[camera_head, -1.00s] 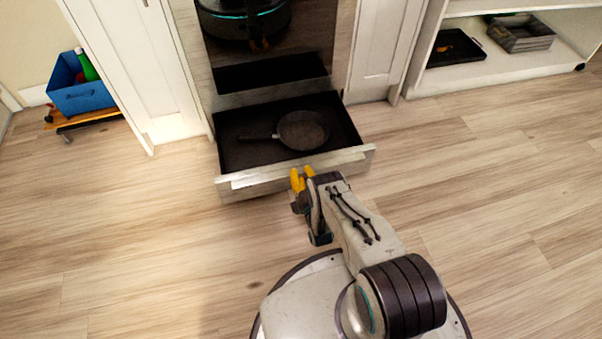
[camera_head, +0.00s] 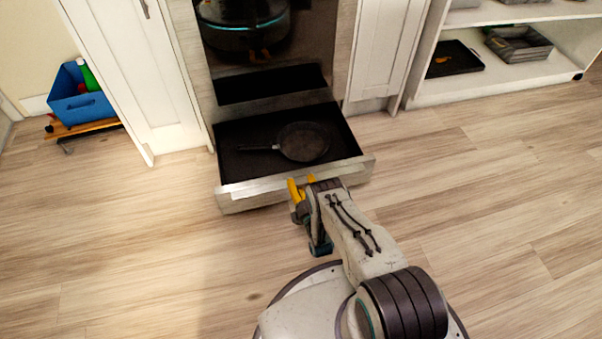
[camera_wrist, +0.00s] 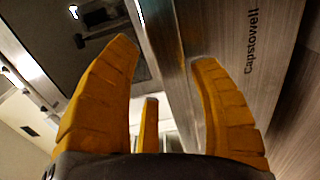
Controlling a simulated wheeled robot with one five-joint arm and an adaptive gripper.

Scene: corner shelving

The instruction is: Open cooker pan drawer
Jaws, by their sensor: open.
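The cooker pan drawer (camera_head: 240,198) is pulled out below the cooker, and its dark inside shows. A black frying pan (camera_head: 303,142) lies in it, its handle pointing left. My gripper (camera_head: 301,184), with yellow fingers, is at the drawer's front edge, near the middle. In the wrist view the fingers (camera_wrist: 165,70) are spread, with the drawer's metal front edge (camera_wrist: 165,50) showing between and beyond them. Whether a finger touches the drawer is not clear. Part of the drawer front is hidden behind my gripper.
White cabinet doors (camera_head: 135,75) flank the cooker (camera_head: 270,60). A blue box (camera_head: 80,108) stands at the left on a low wheeled board. A white shelf unit (camera_head: 500,85) with dark trays is at the right. The wooden floor (camera_head: 130,240) around is clear.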

